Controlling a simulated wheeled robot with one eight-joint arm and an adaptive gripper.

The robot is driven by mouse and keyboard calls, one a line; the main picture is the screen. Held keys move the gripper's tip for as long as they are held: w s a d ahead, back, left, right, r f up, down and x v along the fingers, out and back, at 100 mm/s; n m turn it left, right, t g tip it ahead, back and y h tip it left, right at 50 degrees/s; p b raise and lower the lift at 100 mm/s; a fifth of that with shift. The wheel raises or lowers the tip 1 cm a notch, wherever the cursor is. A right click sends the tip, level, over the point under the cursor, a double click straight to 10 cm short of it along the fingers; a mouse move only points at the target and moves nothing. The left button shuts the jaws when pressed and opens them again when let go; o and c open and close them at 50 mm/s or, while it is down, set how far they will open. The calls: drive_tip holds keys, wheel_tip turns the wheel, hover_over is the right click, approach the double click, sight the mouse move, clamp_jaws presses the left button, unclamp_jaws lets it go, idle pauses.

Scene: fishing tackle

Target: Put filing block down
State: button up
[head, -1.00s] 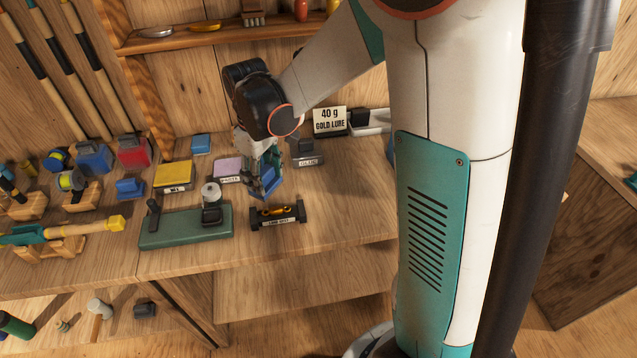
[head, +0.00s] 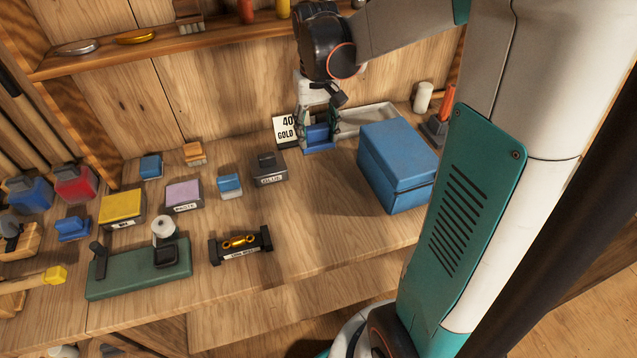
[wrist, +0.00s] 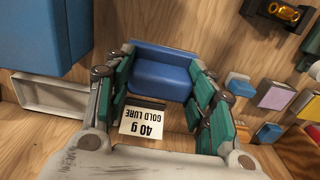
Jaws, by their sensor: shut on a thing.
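The filing block, which I take to be the blue block (head: 318,136), is between the fingers of my gripper (head: 319,143). In the wrist view the block (wrist: 161,73) is gripped from both sides by the teal fingers (wrist: 162,84). It is at the back of the bench, in front of the "40 g GOLD LURE" card (head: 286,130) and left of the large blue box (head: 398,165). I cannot tell whether its underside touches the wood.
A pale tray (head: 368,118) lies behind the block, to the right. The glue block (head: 268,168), a small blue block (head: 229,184) and the lure cradle (head: 241,245) are to the left. Bare bench (head: 320,205) lies in front.

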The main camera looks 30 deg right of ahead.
sight(315, 149)
wheel_tip(315, 149, down, 18)
drive_tip(key=b, duration=0.5)
drive_tip(key=shift+r+b, duration=0.1)
drive_tip(key=shift+b, duration=0.25)
drive_tip(key=o, duration=1)
drive_tip(key=shift+o, duration=0.2)
wheel_tip(315, 149, up, 12)
drive_tip(key=p, duration=0.4)
drive_tip(key=shift+w+a, duration=0.1)
drive_tip(key=shift+a, duration=0.05)
